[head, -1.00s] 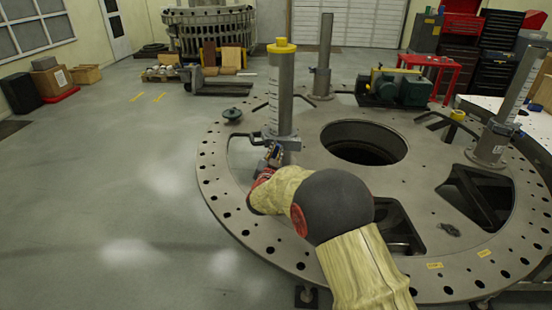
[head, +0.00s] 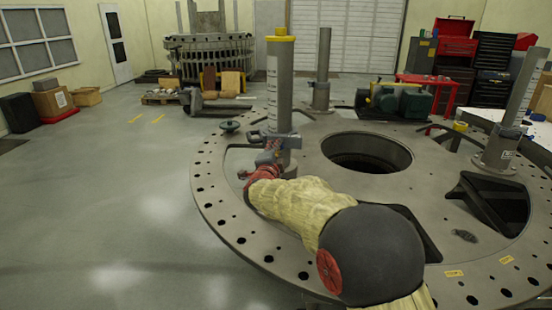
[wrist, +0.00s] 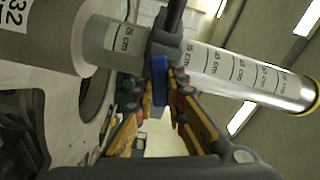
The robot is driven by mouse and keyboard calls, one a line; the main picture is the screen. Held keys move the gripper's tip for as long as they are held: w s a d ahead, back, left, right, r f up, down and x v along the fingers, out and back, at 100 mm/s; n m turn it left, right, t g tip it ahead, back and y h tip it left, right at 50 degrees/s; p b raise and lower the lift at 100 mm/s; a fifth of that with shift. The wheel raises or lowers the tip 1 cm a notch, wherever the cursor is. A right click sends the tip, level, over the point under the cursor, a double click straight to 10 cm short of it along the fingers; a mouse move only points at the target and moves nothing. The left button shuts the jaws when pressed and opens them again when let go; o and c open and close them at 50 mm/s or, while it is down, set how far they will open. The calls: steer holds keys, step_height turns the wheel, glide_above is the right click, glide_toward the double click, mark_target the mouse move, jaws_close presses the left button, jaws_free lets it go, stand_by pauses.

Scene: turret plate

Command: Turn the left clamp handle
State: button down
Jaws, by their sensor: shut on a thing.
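The left post (head: 280,90) is a grey column with a yellow cap and a measuring scale, standing on the turret plate. Its clamp (head: 277,138) sits low on the post, with a dark handle (head: 256,135) seen at its left. My gripper (head: 266,160) is at the clamp, partly hidden behind my own wrist. In the wrist view the post (wrist: 235,75) lies sideways, and the dark clamp handle (wrist: 174,20) runs in from the top.
The round turret plate (head: 225,195) has a large central hole (head: 366,152) and dark pockets at the right. Other posts stand behind (head: 322,70) and at the right (head: 512,110). The floor at left is clear.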

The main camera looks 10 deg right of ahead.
steer(key=shift+f+m+b, duration=0.2)
steer(key=shift+m+b, duration=1.4)
steer(key=shift+b, duration=0.05)
steer(key=c, duration=1.8)
jaws_free()
steer(key=shift+c, duration=0.2)
steer(key=shift+o, duration=0.2)
steer(key=shift+r, duration=0.1)
steer(key=v, duration=1.2)
